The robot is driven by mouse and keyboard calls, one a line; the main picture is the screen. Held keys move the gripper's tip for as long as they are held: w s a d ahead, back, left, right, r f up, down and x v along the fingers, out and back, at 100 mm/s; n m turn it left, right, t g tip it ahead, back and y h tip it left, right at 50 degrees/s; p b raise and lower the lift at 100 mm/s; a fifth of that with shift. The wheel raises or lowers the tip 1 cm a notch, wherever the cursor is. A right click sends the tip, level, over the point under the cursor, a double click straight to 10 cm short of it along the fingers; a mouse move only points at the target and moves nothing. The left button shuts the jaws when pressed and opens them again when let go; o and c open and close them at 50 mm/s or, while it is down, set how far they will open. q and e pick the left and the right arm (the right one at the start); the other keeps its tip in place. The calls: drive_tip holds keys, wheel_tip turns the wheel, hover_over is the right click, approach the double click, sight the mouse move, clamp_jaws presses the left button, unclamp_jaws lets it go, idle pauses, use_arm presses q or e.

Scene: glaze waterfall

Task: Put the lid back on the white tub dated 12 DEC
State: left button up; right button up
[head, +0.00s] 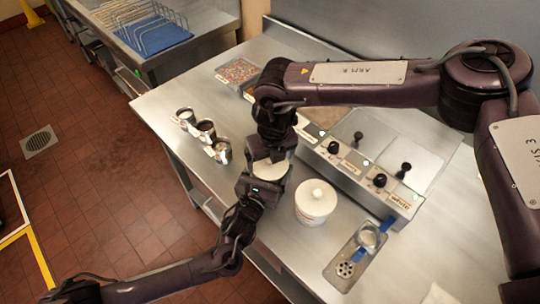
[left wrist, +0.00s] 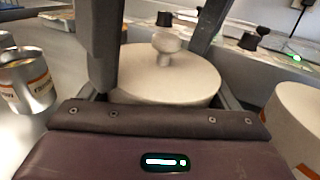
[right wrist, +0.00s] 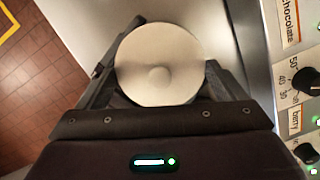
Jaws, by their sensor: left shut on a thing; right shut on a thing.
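A round white lid (head: 271,170) with a knob lies between my two grippers; it also shows in the left wrist view (left wrist: 150,85) and the right wrist view (right wrist: 160,52). My right gripper (right wrist: 158,75) comes down from above, shut with its fingers on either side of the lid. My left gripper (left wrist: 165,95) reaches in level from the near side, shut around what appears to be the white tub under the lid. The tub's wall and date are hidden by the grippers. Whether the lid sits flush cannot be told.
Another white tub (head: 315,208), with a knobbed lid and an unreadable label, stands close to the right. Steel cups (head: 222,153) stand to the left. A dispenser (head: 345,168) with black knobs is behind. A tray with a ladle (head: 343,272) lies at the front right.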

drive_tip(key=o, duration=0.7)
drive_tip(key=r, duration=0.4)
drive_tip(key=s+r, duration=0.1)
drive_tip(key=r, duration=0.6)
drive_tip(key=shift+s+d+r, duration=0.3)
drive_tip(key=shift+d+r, duration=0.05)
drive_tip(key=shift+r, duration=0.05)
